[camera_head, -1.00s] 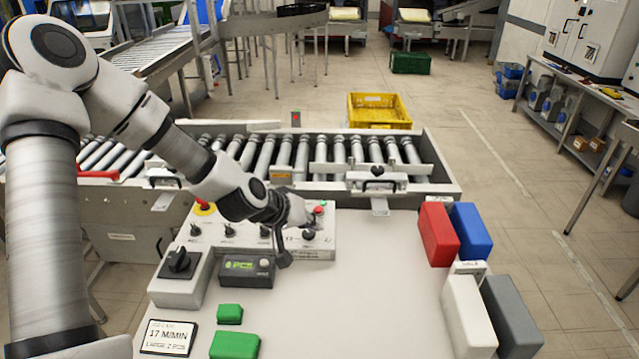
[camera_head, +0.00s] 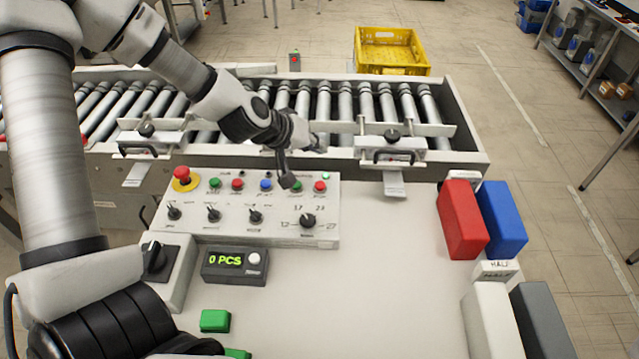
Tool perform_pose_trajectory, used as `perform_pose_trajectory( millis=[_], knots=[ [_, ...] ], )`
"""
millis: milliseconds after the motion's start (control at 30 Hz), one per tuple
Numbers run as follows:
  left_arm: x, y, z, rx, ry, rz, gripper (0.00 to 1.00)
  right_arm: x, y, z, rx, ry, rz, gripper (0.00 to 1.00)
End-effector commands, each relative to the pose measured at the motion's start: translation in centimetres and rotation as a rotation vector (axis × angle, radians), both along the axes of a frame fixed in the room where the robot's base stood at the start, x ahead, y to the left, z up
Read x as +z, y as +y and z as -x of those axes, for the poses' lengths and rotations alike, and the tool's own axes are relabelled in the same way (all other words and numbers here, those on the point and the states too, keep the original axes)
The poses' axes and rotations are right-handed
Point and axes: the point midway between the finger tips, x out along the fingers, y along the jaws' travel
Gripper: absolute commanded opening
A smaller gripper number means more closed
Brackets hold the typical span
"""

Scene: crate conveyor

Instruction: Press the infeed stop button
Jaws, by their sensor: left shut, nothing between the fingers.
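A white control panel (camera_head: 190,230) stands on the table in front of the roller conveyor. Its top row has a red mushroom button (camera_head: 182,175) on a yellow base, a green button (camera_head: 214,183), a left red button (camera_head: 237,184), a blue button (camera_head: 266,184) and a right red button (camera_head: 320,187). The labels are too small to read, so I cannot tell which red one is the infeed stop. My left gripper (camera_head: 289,181) is shut and empty, its dark tip over the row between the blue and right red buttons, partly hiding a green button there. Contact cannot be told. My right gripper is out of view.
The roller conveyor (camera_head: 345,103) runs behind the panel. A counter (camera_head: 234,265) reading "0 PCS" and a black rotary switch (camera_head: 154,256) stand in front. Red (camera_head: 463,220) and blue (camera_head: 502,218) blocks stand at right. The table's middle is clear.

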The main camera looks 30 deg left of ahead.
Motion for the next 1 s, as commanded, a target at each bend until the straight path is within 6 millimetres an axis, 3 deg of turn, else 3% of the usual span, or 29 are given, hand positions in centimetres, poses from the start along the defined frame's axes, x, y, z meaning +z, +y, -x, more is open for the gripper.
perform_pose_trajectory(
  millis=[300,500,1000],
  knots=[
    [-5.1,0.0,0.0,0.000,0.000,0.000,0.00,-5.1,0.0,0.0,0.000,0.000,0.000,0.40],
    [-7.6,0.0,0.0,-0.001,0.000,-0.001,0.00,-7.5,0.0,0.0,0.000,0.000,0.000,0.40],
    [-8.1,0.0,0.0,0.000,0.000,0.000,0.00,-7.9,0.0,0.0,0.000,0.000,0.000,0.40]
  ],
)
